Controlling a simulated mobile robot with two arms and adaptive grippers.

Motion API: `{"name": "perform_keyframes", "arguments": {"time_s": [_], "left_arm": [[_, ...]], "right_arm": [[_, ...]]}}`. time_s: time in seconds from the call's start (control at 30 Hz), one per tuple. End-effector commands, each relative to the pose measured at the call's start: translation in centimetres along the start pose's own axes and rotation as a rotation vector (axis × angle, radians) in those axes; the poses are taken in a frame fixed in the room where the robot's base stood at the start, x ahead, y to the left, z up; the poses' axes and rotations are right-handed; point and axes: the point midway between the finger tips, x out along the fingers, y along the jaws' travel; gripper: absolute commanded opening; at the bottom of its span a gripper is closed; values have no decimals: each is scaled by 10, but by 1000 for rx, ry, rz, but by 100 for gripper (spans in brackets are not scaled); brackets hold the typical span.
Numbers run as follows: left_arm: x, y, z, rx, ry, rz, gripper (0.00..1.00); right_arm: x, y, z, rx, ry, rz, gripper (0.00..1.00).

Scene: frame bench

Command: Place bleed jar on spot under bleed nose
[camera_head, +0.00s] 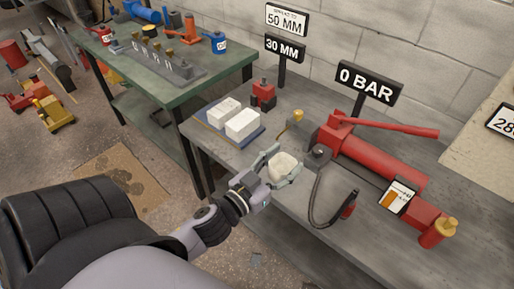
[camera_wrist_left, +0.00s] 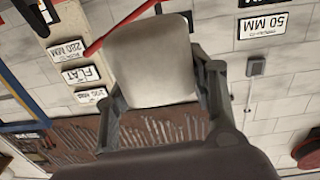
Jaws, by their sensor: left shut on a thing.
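My left gripper (camera_head: 280,169) is shut on a pale, off-white rounded jar (camera_head: 284,166), held over the front edge of the grey bench. In the left wrist view the jar (camera_wrist_left: 150,62) sits between the two fingers. A small brass-coloured fitting (camera_head: 297,116), perhaps the bleed nose, is at the left end of the red hydraulic pump (camera_head: 385,163), behind the jar. I cannot make out a marked spot under it. My right gripper is not in view.
Two white blocks (camera_head: 242,124) on a blue tray and a small red jack (camera_head: 263,94) stand left on the grey bench (camera_head: 330,178). A black hose (camera_head: 318,198) lies in front of the pump. A green bench (camera_head: 225,64) with tools stands behind left.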

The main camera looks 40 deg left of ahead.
Motion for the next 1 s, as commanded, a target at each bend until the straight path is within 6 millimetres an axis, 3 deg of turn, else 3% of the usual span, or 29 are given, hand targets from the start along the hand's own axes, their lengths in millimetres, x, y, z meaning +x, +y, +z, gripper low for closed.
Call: {"name": "perform_keyframes", "arguments": {"time_s": [0.2, 0.37, 0.47, 0.57, 1.0], "left_arm": [[51, -64, -33, 27, 3, -2, 18], [70, -94, -50, 29, 4, -22, 18], [74, -103, -49, 27, 6, -30, 18], [75, -105, -31, 23, 4, -34, 18], [75, -106, 85, 22, 5, -34, 18]], "right_arm": [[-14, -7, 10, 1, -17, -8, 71], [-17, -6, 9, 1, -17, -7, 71], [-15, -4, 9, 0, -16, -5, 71], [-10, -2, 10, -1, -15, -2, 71], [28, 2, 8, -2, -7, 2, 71]]}}
